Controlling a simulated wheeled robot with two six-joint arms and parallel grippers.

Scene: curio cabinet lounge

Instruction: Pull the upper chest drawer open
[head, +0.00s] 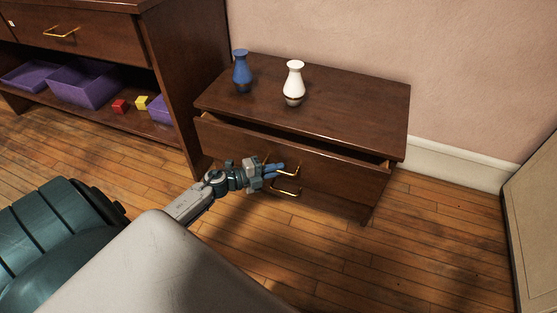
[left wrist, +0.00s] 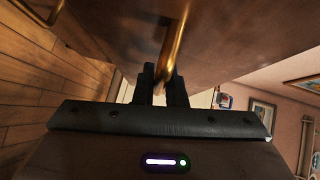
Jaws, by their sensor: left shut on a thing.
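The dark wood chest (head: 360,97) stands against the wall. Its upper drawer (head: 330,172) is partly open, with a dark gap under the chest top. My left gripper (head: 279,169) is at the front of this drawer, shut on its brass handle (head: 293,173). In the left wrist view the gripper's dark fingers (left wrist: 163,85) close around the brass handle (left wrist: 175,45). The lower brass handle (head: 287,192) is just below the gripper. The drawer's inside is mostly hidden. My right gripper is not in view.
A blue vase (head: 241,72) and a white vase (head: 293,84) stand upright on the chest top. A cabinet (head: 170,70) to the left holds purple bins (head: 84,84), a red cube (head: 120,106) and a yellow cube (head: 142,102). The wood floor (head: 420,235) before the chest's right side is clear.

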